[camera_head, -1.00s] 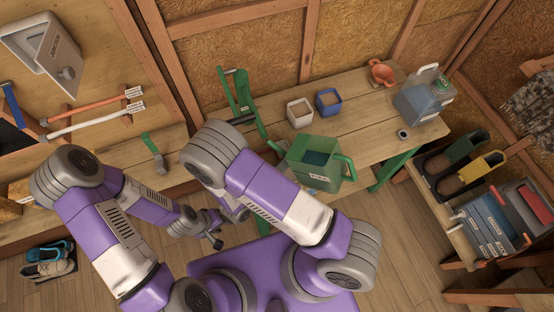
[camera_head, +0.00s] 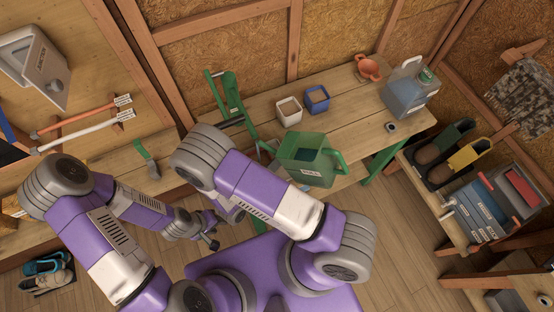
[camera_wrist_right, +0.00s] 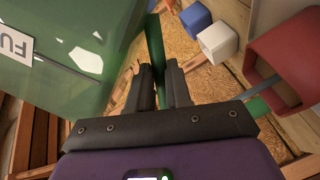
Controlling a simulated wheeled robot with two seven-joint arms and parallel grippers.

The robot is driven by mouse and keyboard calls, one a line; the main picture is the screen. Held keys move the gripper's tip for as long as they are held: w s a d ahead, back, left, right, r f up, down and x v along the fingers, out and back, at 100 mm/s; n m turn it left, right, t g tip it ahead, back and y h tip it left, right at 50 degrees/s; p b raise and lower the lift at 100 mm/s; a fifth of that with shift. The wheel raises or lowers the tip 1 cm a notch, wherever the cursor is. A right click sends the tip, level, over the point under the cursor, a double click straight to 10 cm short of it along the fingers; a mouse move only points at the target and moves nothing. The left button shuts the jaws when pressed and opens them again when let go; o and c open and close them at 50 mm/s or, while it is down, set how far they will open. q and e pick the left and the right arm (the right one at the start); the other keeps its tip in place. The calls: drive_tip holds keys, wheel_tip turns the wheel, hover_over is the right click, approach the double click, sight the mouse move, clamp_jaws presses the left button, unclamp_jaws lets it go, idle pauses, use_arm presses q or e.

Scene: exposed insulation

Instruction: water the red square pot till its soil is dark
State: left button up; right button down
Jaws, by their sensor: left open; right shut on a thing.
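The green watering can (camera_head: 310,170) is in the middle of the head view, above the bench's front edge, with its handle on the right. In the right wrist view the can (camera_wrist_right: 60,85) fills the left side. My right gripper (camera_wrist_right: 160,68) is shut on its green handle; the head view hides this grip. The red square pot (camera_wrist_right: 297,52) is at the right of the wrist view, with a green bar crossing near it. Its soil colour cannot be told; I cannot make the pot out in the head view. My left gripper (camera_head: 211,236) is open and empty, low on the left.
A white pot (camera_head: 289,111) and a blue pot (camera_head: 317,99) stand behind the can on the bench (camera_head: 350,118).

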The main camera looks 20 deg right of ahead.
drive_tip(key=shift+s+d+r+n+h+p, duration=0.15)
drive_tip(key=shift+n+h+p, duration=0.25)
drive_tip(key=shift+n+p, duration=0.6)
idle(1.4)
